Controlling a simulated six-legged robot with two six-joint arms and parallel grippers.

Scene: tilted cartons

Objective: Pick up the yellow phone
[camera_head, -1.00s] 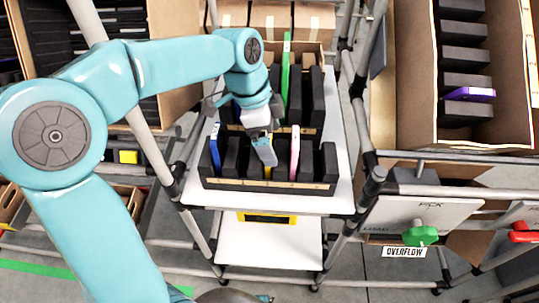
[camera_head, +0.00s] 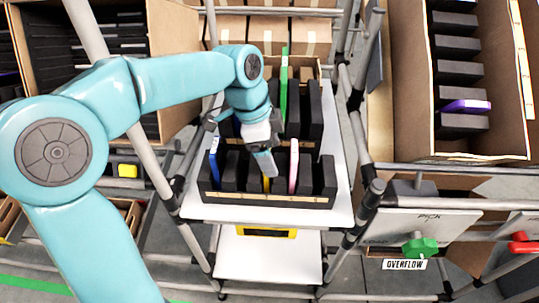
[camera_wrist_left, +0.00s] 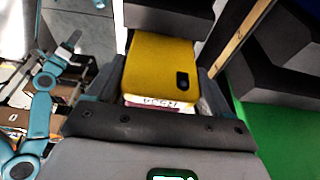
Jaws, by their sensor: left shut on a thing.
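The yellow phone (camera_wrist_left: 160,65) fills the middle of the left wrist view, with its dark camera patch towards me. It sits between the fingers of my left gripper (camera_wrist_left: 158,98), which is shut on it. In the head view my left gripper (camera_head: 265,172) points down into the front row of the carton (camera_head: 258,200) on the white shelf. Only a small strip of the yellow phone (camera_head: 266,185) shows there beneath the fingertips. Whether it has risen from its slot I cannot tell. My right gripper is not in view.
A blue phone (camera_head: 214,158) and a pink phone (camera_head: 293,166) stand in the same front row among dark blocks. A tall green phone (camera_head: 284,85) stands behind. Cart posts flank the shelf. A carton with a purple phone (camera_head: 466,106) is at the right.

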